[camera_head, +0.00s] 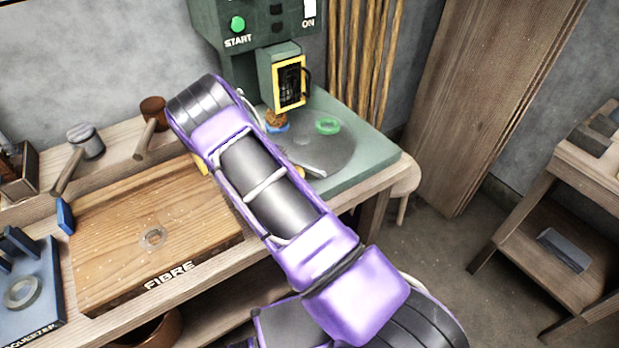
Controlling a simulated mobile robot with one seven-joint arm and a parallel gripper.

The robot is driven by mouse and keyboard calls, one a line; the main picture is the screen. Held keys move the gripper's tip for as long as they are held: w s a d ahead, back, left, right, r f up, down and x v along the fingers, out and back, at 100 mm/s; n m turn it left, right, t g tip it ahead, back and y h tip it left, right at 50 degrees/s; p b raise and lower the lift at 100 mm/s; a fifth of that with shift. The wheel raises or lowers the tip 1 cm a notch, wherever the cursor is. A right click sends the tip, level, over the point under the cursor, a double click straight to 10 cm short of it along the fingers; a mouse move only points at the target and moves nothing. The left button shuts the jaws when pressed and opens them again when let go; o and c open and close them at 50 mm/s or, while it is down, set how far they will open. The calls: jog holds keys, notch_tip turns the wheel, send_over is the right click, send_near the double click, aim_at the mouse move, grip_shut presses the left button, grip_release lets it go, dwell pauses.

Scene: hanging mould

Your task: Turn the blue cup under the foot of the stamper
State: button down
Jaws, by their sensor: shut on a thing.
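The blue cup (278,127) is a small blue ring with a brown clump in it. It sits on the grey round turntable (330,150), close in front of the stamper (258,35). The stamper is a green machine with a yellow-framed, dark-meshed front (289,84). Its foot cannot be made out clearly, so I cannot tell whether the cup is directly under it. A green cup (327,126) sits on the turntable to the right. My purple arm crosses the picture and covers the turntable's left part. My gripper is hidden behind it. A small yellow piece (300,172) shows at the arm's edge.
A wooden board marked FIBRE (150,235) lies on the bench at left. Wooden poles and planks (480,90) lean behind. A shelf (560,240) stands at right.

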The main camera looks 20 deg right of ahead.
jog(key=shift+c, duration=2.2)
grip_release()
notch_tip(320, 180, up, 10)
jog(key=p, duration=0.3)
jog(key=shift+c, duration=0.2)
